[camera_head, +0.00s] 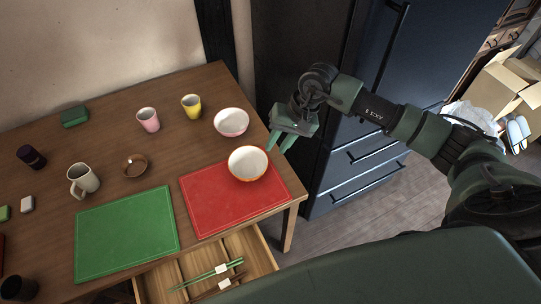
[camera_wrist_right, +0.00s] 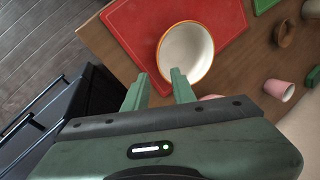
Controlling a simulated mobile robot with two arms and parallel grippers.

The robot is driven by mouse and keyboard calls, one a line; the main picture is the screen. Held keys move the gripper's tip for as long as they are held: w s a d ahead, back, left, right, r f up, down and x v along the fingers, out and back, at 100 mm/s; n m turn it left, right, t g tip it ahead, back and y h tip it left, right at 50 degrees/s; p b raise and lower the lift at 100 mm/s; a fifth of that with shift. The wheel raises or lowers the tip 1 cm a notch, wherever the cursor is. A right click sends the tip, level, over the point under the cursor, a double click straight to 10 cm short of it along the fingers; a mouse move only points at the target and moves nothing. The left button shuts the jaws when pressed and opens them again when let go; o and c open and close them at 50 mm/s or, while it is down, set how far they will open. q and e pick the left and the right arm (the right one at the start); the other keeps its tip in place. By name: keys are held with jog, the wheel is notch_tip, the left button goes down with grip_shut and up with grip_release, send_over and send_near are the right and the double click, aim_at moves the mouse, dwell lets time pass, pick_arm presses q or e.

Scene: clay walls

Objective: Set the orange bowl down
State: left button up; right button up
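The orange bowl (camera_head: 248,164), white inside with an orange rim, sits upright on the red placemat (camera_head: 210,206) near its upper right part. It also shows in the right wrist view (camera_wrist_right: 186,54), on the red mat (camera_wrist_right: 135,30). My right gripper (camera_head: 277,143) is just right of the bowl, at the table's right edge. In the right wrist view its two fingers (camera_wrist_right: 158,82) are apart with nothing between them, and they point toward the bowl without holding it. My left gripper is not in view.
A pink-and-white bowl (camera_head: 231,122) stands just behind the orange bowl. Pink (camera_head: 148,120) and yellow (camera_head: 191,106) cups stand farther back. A green placemat (camera_head: 126,234) lies left. An open drawer (camera_head: 208,270) holds chopsticks. A dark fridge (camera_head: 365,130) stands right of the table.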

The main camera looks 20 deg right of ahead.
jog(key=shift+v, duration=1.55)
